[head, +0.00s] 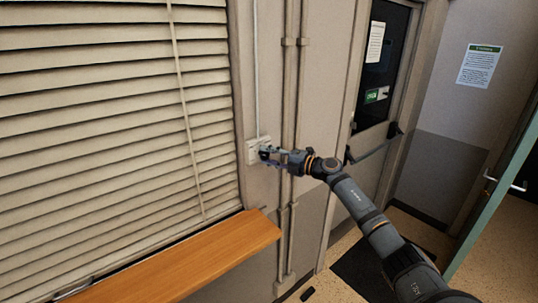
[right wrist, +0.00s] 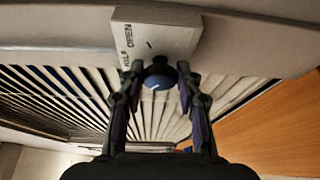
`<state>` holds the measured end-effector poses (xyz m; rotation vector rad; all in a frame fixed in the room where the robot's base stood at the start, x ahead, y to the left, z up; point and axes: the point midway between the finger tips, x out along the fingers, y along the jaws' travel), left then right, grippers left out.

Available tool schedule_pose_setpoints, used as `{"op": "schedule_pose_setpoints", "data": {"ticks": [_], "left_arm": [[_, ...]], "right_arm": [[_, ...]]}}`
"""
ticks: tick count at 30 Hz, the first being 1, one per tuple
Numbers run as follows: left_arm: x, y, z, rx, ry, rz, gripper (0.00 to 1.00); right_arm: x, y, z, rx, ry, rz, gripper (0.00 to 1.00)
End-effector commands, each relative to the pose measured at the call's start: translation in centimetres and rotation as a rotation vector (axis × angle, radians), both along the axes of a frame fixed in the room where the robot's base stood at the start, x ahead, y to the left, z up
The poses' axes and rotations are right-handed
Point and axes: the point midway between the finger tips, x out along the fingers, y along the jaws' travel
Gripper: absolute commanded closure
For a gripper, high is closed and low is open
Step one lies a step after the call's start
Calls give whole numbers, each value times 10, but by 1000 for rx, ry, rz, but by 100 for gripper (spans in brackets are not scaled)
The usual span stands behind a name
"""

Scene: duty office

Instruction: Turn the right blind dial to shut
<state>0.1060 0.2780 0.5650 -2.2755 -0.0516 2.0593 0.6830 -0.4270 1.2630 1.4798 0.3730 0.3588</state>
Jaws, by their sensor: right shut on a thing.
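The right blind dial (right wrist: 158,72) is a dark blue round knob with a pale pointer mark, on a white plate (right wrist: 160,32). The words "OPEN" and "HALF" show on the plate; other markings are hidden or too small to read. My right gripper (right wrist: 160,82) is shut on the dial, one finger on each side. In the head view my right gripper (head: 270,154) reaches the plate (head: 252,149) beside the window, and the dial is mostly hidden there. The blind (head: 100,110) has pale slats, with dark lines between them. My left gripper is not in view.
A wooden sill (head: 215,250) juts out below the blind, left of my right arm. Vertical pipes (head: 288,90) run down the wall just right of the plate. A door with a push bar (head: 372,146) stands farther right, and a green-edged door (head: 500,190) stands open.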

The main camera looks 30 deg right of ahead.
Motion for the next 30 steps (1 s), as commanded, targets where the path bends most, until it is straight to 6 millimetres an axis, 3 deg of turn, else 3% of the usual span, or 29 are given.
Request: {"op": "schedule_pose_setpoints", "data": {"ticks": [9, 26, 27, 30], "left_arm": [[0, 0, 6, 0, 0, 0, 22], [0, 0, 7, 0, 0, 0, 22], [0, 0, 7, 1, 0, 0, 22], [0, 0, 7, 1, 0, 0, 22]], "right_arm": [[0, 1, 0, -118, -7, 2, 97], [0, 1, -1, -144, -8, 3, 97], [0, 1, -1, -143, -8, 3, 60], [0, 1, -1, -143, -8, 2, 46]]}}
